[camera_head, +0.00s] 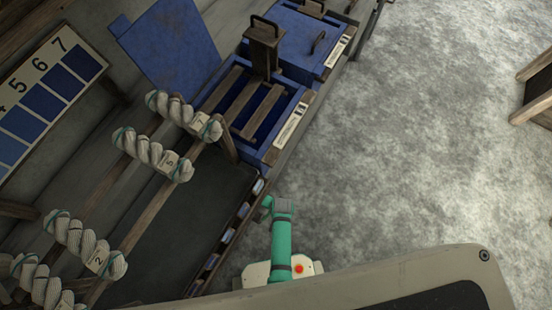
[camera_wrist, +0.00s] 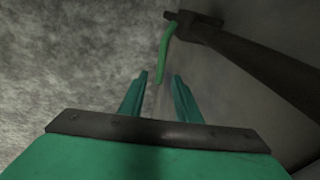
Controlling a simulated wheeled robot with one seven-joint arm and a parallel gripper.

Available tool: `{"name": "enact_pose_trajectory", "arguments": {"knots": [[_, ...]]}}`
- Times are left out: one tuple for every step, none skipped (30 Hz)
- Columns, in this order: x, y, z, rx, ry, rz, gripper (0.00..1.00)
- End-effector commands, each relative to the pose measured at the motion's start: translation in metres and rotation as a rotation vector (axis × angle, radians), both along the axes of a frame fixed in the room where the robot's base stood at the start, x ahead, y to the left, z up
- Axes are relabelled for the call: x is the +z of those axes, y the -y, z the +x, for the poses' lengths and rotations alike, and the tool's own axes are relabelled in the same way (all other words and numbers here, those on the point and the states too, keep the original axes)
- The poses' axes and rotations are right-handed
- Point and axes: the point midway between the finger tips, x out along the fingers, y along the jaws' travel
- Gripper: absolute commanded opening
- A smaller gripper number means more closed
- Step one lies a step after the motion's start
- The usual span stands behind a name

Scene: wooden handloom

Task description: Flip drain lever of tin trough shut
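A green curved lever (camera_wrist: 166,55) shows in the wrist view, hanging from a dark fitting (camera_wrist: 192,24) at the top. It looks like the drain lever, its lower end just beyond my fingertips. My gripper (camera_wrist: 160,78) is open, with a gap between its two green fingers and nothing gripped; I cannot tell whether a finger touches the lever. In the head view my green arm reaches down beside the long dark trough (camera_head: 215,185) under the yarn racks. My fingers and the lever cannot be made out there.
A dark beam (camera_wrist: 255,65) runs diagonally on the right of the wrist view. In the head view, twisted yarn skeins (camera_head: 150,153) hang over the trough. Blue vats (camera_head: 290,45) stand at the top, one with its lid (camera_head: 170,45) raised.

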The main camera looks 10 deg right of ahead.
Motion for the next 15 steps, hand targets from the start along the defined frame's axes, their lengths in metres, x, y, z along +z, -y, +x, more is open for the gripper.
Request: {"name": "enact_pose_trajectory", "arguments": {"knots": [[0.009, 0.001, -0.002, 0.000, 0.002, 0.000, 0.30], [0.014, 0.001, -0.003, 0.000, 0.002, -0.001, 0.30], [0.020, 0.001, -0.005, 0.000, 0.002, 0.000, 0.30], [0.024, 0.002, -0.006, 0.000, 0.002, 0.000, 0.30], [0.028, 0.002, -0.006, 0.000, 0.002, -0.001, 0.30], [0.033, 0.002, -0.008, 0.000, 0.002, -0.001, 0.30], [0.037, 0.002, -0.009, 0.000, 0.002, -0.001, 0.30], [0.040, 0.003, -0.010, 0.000, 0.000, 0.000, 0.30], [0.044, 0.003, -0.010, 0.000, 0.001, -0.001, 0.30], [0.046, 0.003, -0.010, 0.000, 0.001, -0.001, 0.30], [0.048, 0.003, -0.011, 0.000, 0.001, -0.001, 0.30], [0.050, 0.003, -0.012, 0.000, 0.001, -0.001, 0.30], [0.052, 0.003, -0.012, 0.000, 0.000, 0.000, 0.30], [0.052, 0.003, -0.012, 0.000, 0.000, 0.000, 0.30], [0.053, 0.003, -0.013, 0.000, 0.000, 0.000, 0.30]]}}
